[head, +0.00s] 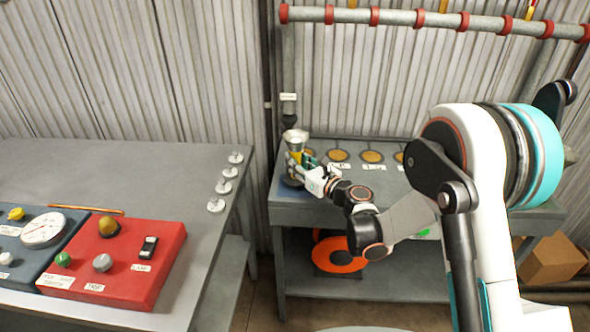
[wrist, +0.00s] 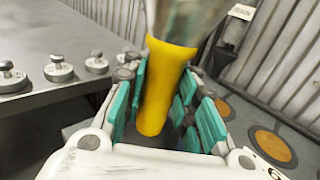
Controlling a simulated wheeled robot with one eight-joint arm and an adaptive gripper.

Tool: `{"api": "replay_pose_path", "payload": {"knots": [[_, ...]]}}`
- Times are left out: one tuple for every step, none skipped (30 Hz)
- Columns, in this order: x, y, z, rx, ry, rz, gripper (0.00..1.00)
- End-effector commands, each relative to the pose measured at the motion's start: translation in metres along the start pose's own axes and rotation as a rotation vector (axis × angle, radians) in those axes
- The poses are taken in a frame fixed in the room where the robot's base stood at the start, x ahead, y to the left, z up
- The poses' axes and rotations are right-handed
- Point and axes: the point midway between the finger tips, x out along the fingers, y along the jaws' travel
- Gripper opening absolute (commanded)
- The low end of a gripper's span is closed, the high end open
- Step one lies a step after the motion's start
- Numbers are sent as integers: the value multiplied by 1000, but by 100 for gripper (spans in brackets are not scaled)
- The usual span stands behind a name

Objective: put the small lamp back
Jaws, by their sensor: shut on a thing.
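The small lamp looks like a torch with a yellow body and a wider grey metal head (head: 296,136). It is upright or nearly so at the left end of the back bench (head: 335,206). In the wrist view its yellow body (wrist: 165,85) stands between the teal finger pads, and its grey head runs off the top edge. My gripper (head: 303,165) is shut on the yellow body; it also shows in the wrist view (wrist: 160,115).
Labelled orange-brown discs (head: 372,156) line the back bench, right of the lamp. A gap separates table and bench.

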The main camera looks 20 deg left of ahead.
Motion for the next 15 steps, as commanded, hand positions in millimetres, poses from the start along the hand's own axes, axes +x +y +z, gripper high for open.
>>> {"api": "replay_pose_path", "payload": {"knots": [[0, 0, -11, 1, -1, 0, 0], [0, 0, -14, 1, -1, 0, 0], [0, 0, -18, 1, -1, 0, 0], [0, 0, -19, 1, -1, 0, 0], [0, 0, -20, 1, -1, 0, 0], [0, 0, -20, 1, -1, 0, 0], [0, 0, -19, 1, -1, 0, 0], [0, 0, -19, 1, -1, 0, 0], [0, 0, -19, 1, -1, 0, 0], [0, 0, -19, 1, -1, 0, 0], [0, 0, -19, 1, -1, 0, 0], [0, 0, -19, 1, -1, 0, 0], [0, 0, -19, 1, -1, 0, 0], [0, 0, -20, 1, -1, 0, 0], [0, 0, -21, 1, -1, 0, 0]]}}
